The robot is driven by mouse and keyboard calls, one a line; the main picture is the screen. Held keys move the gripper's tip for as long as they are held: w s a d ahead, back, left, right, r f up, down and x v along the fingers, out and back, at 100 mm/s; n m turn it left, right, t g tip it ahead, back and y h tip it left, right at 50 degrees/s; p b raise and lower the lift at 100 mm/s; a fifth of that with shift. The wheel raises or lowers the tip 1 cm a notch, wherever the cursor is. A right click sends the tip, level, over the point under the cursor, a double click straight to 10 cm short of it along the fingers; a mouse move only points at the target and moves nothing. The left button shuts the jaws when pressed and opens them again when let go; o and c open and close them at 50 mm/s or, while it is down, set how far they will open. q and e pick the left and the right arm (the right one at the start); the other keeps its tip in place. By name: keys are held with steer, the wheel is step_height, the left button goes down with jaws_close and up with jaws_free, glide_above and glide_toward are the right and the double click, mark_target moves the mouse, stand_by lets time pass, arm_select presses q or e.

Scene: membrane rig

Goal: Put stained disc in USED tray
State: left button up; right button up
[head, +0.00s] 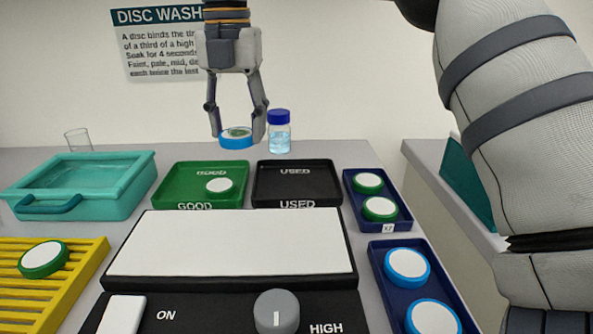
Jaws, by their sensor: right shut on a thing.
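My right gripper (240,136) hangs in the upper middle, fingers down, shut on a blue-rimmed disc (236,141). The disc's top shows a greenish stain with some pale area. It is held in front of the back wall, beyond the green tray and left of a blue-capped bottle. The black USED tray (263,190) lies closer and to the right of the held disc; it looks empty. My left gripper is not in view.
The green GOOD tray (168,188) holds a green-rimmed white disc (219,185). The bottle (279,136) stands behind the USED tray. A teal basin (120,190), yellow rack (85,265), white-topped control panel (230,245) and two navy trays (352,200) (378,262) with discs surround them.

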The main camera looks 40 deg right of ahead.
steer(key=s+d+f, duration=0.2)
steer(key=d, duration=0.4)
glide_above(296, 183)
step_height(296, 183, down, 6)
steer(key=shift+a+f+p, duration=0.1)
steer(key=shift+a+p, duration=0.05)
steer(key=shift+p, duration=0.25)
steer(key=f, duration=0.3)
steer(key=shift+s+d, duration=0.1)
steer(key=shift+d, duration=0.1)
steer(key=shift+f, duration=0.15)
steer(key=o, duration=1.1)
steer(key=shift+f, duration=0.15)
steer(key=shift+o, duration=0.2)
step_height(296, 183, up, 12)
